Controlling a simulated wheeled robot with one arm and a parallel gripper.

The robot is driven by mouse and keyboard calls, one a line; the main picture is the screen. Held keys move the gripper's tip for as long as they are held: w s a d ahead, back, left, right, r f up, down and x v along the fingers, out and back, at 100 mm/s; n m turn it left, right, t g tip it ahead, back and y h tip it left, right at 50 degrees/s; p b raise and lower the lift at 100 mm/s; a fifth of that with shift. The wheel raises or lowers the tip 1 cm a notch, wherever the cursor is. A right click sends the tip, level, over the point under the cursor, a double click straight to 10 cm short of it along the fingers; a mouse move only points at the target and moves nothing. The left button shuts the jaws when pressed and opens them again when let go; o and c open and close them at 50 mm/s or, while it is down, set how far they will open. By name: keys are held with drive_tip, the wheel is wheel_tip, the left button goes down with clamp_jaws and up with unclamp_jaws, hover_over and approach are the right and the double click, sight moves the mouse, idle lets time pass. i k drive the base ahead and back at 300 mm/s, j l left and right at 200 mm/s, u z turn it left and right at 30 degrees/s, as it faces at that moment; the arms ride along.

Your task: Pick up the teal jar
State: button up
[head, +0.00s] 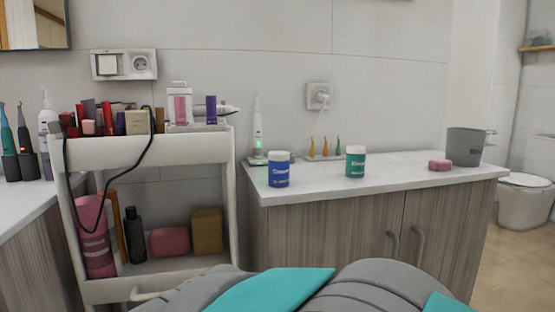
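The teal jar (355,161) has a white lid and stands upright on the light countertop (410,170) right of the centre of the head view. A similar blue jar (279,169) with a white lid stands to its left, nearer the counter's left end. Grey and teal parts of my own body fill the bottom of the view. My gripper's fingers cannot be made out, so its place relative to the jar does not show. Nothing covers the teal jar.
Small coloured brushes (325,150) stand behind and between the jars. A white cart (150,150) full of cosmetics stands at left. Counter around the teal jar is clear.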

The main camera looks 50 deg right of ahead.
sight(356, 154)
drive_tip(key=z, duration=2)
drive_tip(key=k+l+u, duration=0.15)
drive_tip(key=k+u, duration=0.15)
drive_tip(key=k, duration=0.2)
